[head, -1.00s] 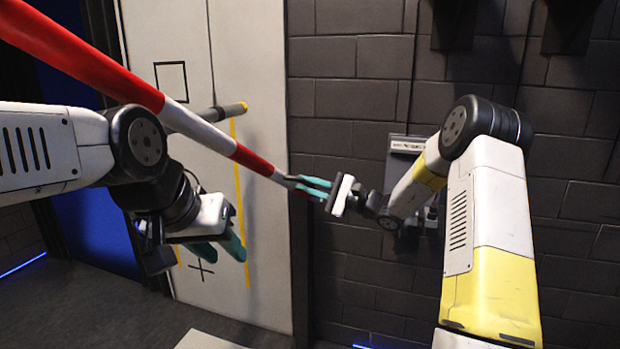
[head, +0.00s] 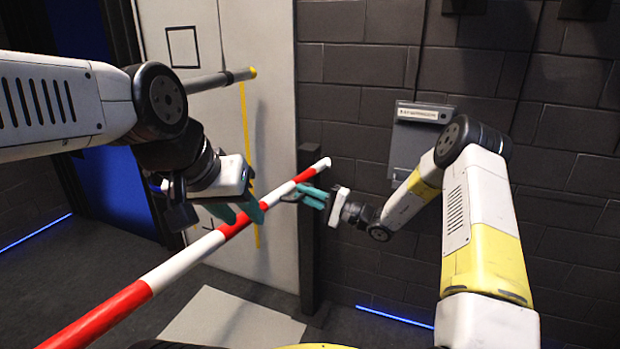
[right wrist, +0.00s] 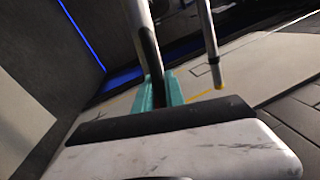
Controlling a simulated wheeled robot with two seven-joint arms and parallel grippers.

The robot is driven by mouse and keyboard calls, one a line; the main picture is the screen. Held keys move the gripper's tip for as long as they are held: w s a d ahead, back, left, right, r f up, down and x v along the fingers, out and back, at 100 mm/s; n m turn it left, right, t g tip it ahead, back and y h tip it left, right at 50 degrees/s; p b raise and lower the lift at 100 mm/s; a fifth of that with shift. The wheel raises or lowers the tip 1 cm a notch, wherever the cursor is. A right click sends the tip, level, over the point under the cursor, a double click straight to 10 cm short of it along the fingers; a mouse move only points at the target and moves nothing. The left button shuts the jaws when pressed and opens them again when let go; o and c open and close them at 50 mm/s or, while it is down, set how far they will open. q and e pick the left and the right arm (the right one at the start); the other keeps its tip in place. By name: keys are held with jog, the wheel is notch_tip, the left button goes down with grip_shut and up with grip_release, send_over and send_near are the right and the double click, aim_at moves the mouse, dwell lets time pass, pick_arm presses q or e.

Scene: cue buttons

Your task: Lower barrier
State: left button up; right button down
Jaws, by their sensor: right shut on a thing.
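The barrier is a red-and-white striped pole (head: 185,257) that crosses the head view from the bottom left up to its tip beside a dark post (head: 309,255).
A grey wall box (head: 418,145) hangs on the dark brick wall behind my right arm. A grey horizontal bar (head: 205,82) sticks out before the pale panel (head: 270,50). A pale slab (head: 235,318) lies on the floor under the barrier.

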notch_tip(320, 180, down, 7)
jog(key=n, duration=0.2)
jog(key=shift+s+r, duration=0.2)
jog(key=shift+d+f, duration=0.1)
jog(key=shift+f, duration=0.05)
jog(key=c, duration=1.5)
grip_release()
jog(key=shift+c, duration=0.2)
jog(key=shift+o, duration=0.7)
jog(key=v, duration=0.7)
jog(key=shift+d, duration=0.35)
jog(key=shift+s, duration=0.15)
